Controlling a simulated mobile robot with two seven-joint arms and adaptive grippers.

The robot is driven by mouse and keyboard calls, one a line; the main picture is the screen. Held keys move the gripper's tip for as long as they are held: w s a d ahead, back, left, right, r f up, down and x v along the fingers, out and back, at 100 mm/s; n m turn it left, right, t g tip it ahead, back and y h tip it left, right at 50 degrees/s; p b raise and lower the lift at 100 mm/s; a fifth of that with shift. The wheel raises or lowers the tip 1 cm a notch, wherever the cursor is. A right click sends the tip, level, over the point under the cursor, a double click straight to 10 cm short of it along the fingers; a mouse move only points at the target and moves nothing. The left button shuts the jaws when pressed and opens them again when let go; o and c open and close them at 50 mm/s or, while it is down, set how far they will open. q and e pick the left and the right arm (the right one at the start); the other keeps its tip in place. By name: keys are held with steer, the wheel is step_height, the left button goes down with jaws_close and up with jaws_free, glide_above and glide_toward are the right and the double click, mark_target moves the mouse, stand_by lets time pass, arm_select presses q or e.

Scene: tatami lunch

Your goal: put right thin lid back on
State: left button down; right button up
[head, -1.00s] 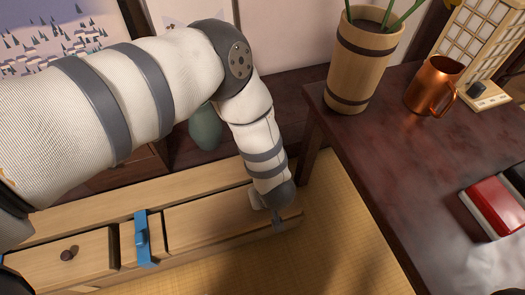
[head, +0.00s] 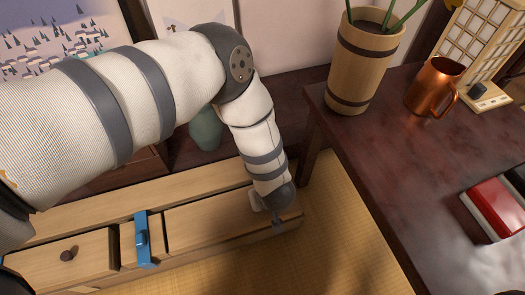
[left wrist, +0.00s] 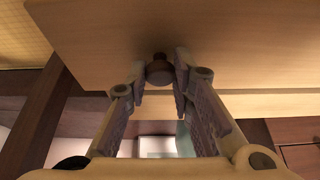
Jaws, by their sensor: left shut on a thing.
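The right thin lid (head: 205,218) is a pale wooden board over the right part of a long wooden box (head: 85,219). From the head view I cannot tell whether it is fully seated. My left gripper (head: 277,217) is at the lid's right end. In the left wrist view, the left gripper's fingers (left wrist: 160,76) are shut on a dark round knob (left wrist: 159,70) on the underside-looking face of the wooden board (left wrist: 230,40). The knob is mostly hidden in the head view. My right gripper is not in view.
A left lid with a dark knob (head: 68,255) and a blue clip (head: 142,240) are on the box's left part. A dark table (head: 400,165) stands at right with a wooden bucket (head: 362,65) and copper mug (head: 434,86). Tatami (head: 335,240) between them is clear.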

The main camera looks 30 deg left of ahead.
arm_select(q)
steer(key=c, duration=1.3)
jaws_free()
